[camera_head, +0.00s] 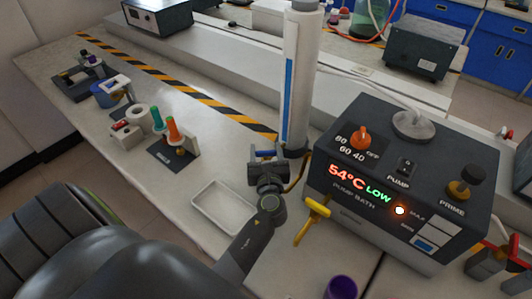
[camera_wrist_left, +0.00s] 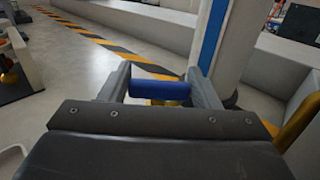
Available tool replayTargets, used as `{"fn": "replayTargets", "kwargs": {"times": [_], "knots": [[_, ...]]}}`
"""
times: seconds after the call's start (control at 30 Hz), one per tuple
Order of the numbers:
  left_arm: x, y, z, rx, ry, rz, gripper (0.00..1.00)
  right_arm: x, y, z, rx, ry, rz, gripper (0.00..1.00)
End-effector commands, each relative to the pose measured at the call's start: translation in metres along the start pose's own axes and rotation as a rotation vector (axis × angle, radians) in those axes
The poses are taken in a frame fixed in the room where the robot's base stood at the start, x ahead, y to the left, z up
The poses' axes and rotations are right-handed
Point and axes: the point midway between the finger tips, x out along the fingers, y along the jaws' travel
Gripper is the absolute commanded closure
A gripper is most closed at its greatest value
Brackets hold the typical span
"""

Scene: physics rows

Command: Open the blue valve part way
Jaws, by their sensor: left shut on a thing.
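The blue valve handle (camera_head: 264,153) is a short blue bar at the foot of a tall white column (camera_head: 303,70) with a blue stripe. My left gripper (camera_head: 267,158) is at this handle, shut on it. In the left wrist view the blue bar (camera_wrist_left: 160,89) spans between the two fingers of my left gripper (camera_wrist_left: 161,80), with a brass-coloured part just below it. The fingers and wrist hide most of the valve body, so how far it is turned cannot be told. My right gripper is not in view.
A pump bath box (camera_head: 345,215) reading 54°C stands close on the right. A yellow-handled tap (camera_head: 318,207) is on its near left corner. An empty white tray (camera_head: 223,207) lies left of my arm. Teal (camera_head: 157,118) and orange (camera_head: 172,130) items stand further left.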

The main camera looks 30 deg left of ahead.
Motion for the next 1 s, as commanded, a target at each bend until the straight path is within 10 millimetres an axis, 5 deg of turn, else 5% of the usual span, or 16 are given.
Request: {"fn": "replayTargets", "kwargs": {"times": [0.67,0.7,0.83,1.0], "knots": [[0.0001,0.0001,-0.0003,0.002,0.001,0.056,0.66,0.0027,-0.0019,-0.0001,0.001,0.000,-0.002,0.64],[0.0001,0.0001,-0.0003,0.001,0.001,0.056,0.38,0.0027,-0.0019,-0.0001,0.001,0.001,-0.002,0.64],[0.0002,0.0001,-0.0003,0.001,0.000,0.055,0.22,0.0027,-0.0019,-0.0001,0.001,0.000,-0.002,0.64],[0.0002,0.0001,-0.0002,0.001,0.000,0.055,0.22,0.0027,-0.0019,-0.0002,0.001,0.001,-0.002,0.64]]}}
